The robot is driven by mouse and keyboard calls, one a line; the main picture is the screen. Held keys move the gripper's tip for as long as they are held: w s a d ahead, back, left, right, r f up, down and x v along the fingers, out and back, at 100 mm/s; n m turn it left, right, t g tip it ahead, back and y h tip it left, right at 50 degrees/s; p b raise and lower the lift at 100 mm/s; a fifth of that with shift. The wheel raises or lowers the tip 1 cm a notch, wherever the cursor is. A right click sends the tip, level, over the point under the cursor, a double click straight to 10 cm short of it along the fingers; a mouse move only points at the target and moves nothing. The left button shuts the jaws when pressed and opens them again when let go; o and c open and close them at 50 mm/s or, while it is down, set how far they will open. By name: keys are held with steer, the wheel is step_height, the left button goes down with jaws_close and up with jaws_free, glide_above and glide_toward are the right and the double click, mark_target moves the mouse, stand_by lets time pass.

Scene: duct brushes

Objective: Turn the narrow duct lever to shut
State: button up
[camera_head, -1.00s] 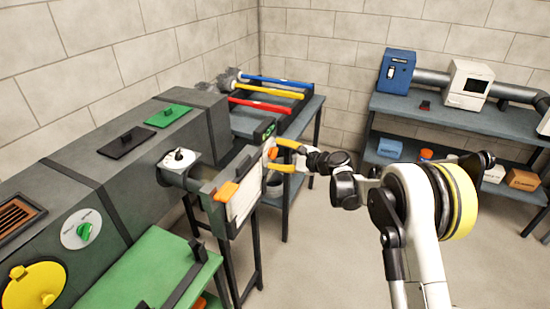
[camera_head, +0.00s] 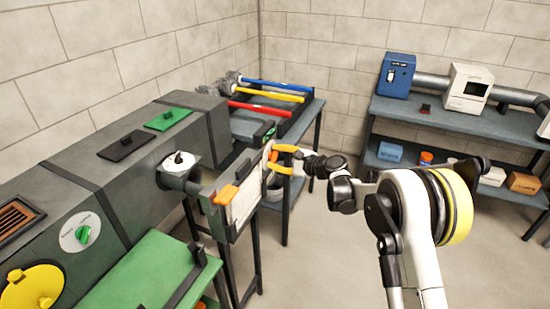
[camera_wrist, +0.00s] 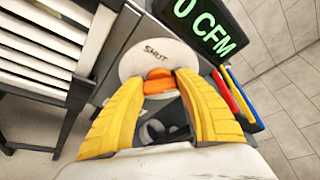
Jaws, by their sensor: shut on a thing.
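The narrow duct lever is an orange handle (camera_wrist: 158,83) on a round white dial plate (camera_wrist: 140,57) marked SHUT in the wrist view. In the head view the lever (camera_head: 272,155) is a small orange patch at the duct's far end. My gripper (camera_wrist: 160,92) has its two yellow fingers on either side of the lever, shut on it; it also shows in the head view (camera_head: 280,158). The fingers hide part of the lever and the lower dial, including any other marks. The green display (camera_wrist: 205,28) beside the dial reads 0 CFM.
A louvred white panel (camera_head: 243,203) and a larger orange handle (camera_head: 225,194) sit close to the left of my gripper. Red, yellow and blue brushes (camera_head: 270,92) lie on the bench behind. A shelf bench (camera_head: 440,118) stands at the back right. Open floor lies between.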

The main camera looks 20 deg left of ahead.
steer(key=n+t+b, duration=0.1)
steer(key=n, duration=0.1)
steer(key=shift+f+n+y, duration=0.1)
steer(key=shift+n+y, duration=0.3)
steer(key=n+t+y, duration=0.1)
steer(key=n, duration=0.3)
steer(key=shift+t+b, duration=0.3)
steer(key=shift+b, duration=0.1)
steer(key=n+y, duration=0.2)
steer(key=n, duration=0.2)
steer(key=shift+n, duration=0.3)
steer(key=shift+n+y, duration=1)
steer(key=shift+n, duration=1.5)
steer(key=o, duration=1.2)
steer(key=shift+f, duration=0.1)
steer(key=v, duration=1.2)
steer(key=shift+w, duration=0.2)
